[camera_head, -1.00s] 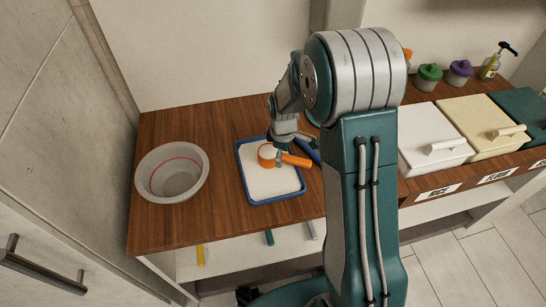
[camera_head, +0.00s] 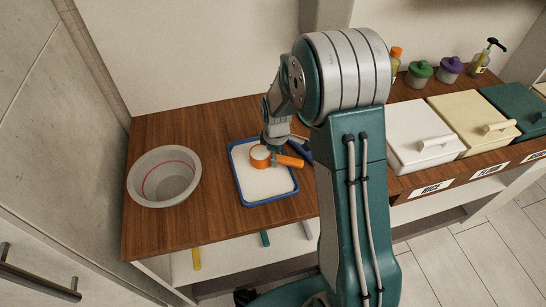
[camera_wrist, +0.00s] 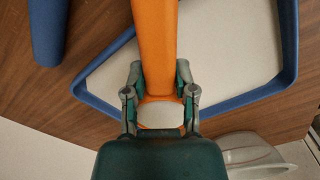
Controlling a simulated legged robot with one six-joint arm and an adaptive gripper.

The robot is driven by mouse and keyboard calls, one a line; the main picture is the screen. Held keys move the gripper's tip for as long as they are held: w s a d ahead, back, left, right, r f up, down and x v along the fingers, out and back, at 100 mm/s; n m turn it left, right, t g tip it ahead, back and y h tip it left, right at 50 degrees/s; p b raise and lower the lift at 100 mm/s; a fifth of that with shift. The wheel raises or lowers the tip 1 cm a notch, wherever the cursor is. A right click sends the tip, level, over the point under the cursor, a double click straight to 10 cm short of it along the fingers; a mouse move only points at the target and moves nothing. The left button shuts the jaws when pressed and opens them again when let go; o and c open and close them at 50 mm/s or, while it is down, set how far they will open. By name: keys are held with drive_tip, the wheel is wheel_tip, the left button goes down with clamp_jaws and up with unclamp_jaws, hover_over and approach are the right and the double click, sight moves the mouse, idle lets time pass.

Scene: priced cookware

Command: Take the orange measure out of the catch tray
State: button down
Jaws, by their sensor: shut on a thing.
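The orange measure (camera_head: 261,157) is a round cup with a straight handle, over the catch tray (camera_head: 239,188), a shallow blue-rimmed tray with a whitish bottom. In the wrist view the measure's orange handle (camera_wrist: 155,40) runs up between my fingers, and the tray's blue rim (camera_wrist: 240,100) lies behind it. My gripper (camera_wrist: 159,98) is shut on the handle; it also shows in the head view (camera_head: 277,150), above the tray. I cannot tell whether the measure touches the tray bottom.
A grey bowl with a red line inside (camera_head: 165,200) stands left of the tray. At the right are white, cream and green lidded bins (camera_head: 425,135) with labels, and small jars and a pump bottle (camera_head: 485,58). A blue piece (camera_wrist: 48,30) lies beside the tray.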

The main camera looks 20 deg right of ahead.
drive_tip(key=shift+r, duration=1.45)
drive_tip(key=s+d+r, duration=0.5)
drive_tip(key=s+r, duration=0.5)
drive_tip(key=s, duration=0.2)
drive_tip(key=shift+s, duration=0.4)
drive_tip(key=shift+s+d, duration=0.1)
drive_tip(key=shift+d, duration=0.05)
